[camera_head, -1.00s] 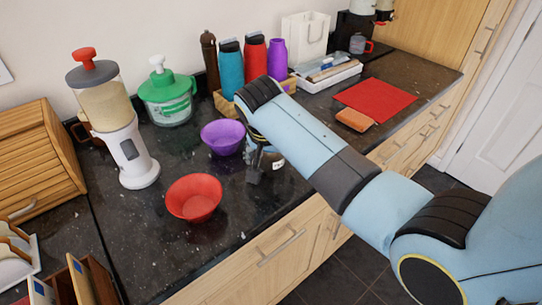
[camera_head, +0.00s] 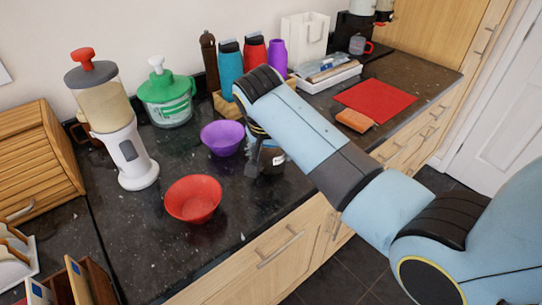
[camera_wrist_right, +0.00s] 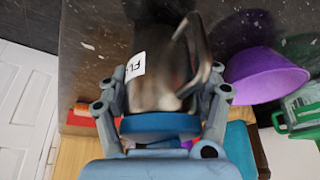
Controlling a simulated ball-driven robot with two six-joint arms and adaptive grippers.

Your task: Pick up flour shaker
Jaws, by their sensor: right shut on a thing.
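The flour shaker (camera_wrist_right: 162,75) is a metallic cup with a side handle and a white label reading "FL". It shows in the right wrist view between the two fingers of my right gripper (camera_wrist_right: 165,100), which is shut on it. In the head view the shaker (camera_head: 272,158) is partly hidden behind my right forearm and gripper (camera_head: 258,158), right of the purple bowl. I cannot tell whether its base touches the counter. My left gripper is out of view.
The purple bowl (camera_head: 223,138) stands just left of the shaker, and a red bowl (camera_head: 193,199) is nearer the front. A white dispenser (camera_head: 130,150) and a green-lidded container (camera_head: 167,97) stand behind. Bottles (camera_head: 230,68) stand at the wall. The counter's front edge is close.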

